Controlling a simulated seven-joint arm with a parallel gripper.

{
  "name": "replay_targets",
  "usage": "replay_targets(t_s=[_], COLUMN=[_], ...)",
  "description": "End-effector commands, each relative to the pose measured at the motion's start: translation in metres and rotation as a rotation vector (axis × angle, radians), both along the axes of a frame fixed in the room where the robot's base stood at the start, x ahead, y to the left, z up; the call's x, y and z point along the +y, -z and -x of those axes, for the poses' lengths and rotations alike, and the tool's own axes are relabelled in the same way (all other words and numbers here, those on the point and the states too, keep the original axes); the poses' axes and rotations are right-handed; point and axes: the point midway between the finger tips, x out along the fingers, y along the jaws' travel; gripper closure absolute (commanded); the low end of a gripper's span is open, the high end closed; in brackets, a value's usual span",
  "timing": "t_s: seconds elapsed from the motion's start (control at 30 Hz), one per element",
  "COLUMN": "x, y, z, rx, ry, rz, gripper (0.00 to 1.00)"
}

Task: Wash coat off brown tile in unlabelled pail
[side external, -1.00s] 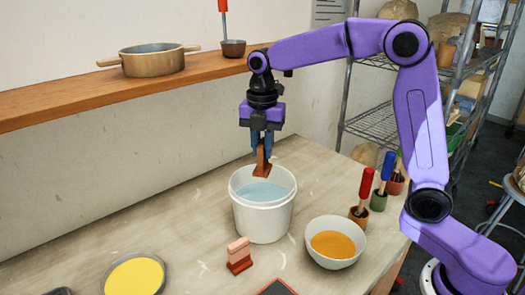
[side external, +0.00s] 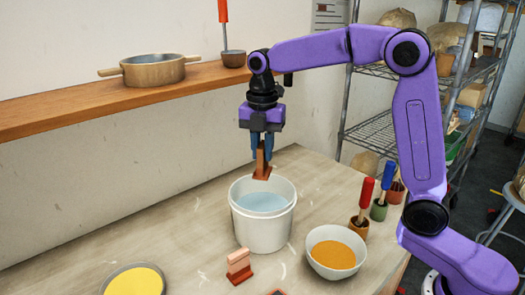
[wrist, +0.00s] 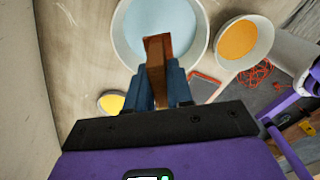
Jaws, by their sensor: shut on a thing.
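My gripper (side external: 262,148) is shut on a brown tile (side external: 262,166), which hangs upright below the fingers. The tile has a wider foot at its lower end. In the wrist view the tile (wrist: 157,50) overlaps the pail's opening. The white pail (side external: 263,235) shows no label and holds pale blue liquid (side external: 262,203). The tile's lower end is above the liquid, near the far rim in the side view. I cannot tell whether any coat is on the tile.
A white bowl of orange glaze (side external: 333,255) stands right of the pail. A pink tile with a brown foot (side external: 239,266) stands in front. A yellow-filled dish (side external: 133,281) is front left. Red and blue handled tools (side external: 366,195) stand in cups at right. A shelf (side external: 100,98) runs behind.

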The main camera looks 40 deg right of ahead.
Motion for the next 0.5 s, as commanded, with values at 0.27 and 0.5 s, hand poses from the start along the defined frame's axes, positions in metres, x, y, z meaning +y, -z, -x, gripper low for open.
replay_targets(t_s=[0.27, 0.5], x=[0.0, 0.0], y=[0.006, 0.025], z=[0.0, 0.0], rx=[0.0, 0.001], ry=[0.0, 0.001], rz=[0.0, 0.001], gripper=[1.0, 1.0])
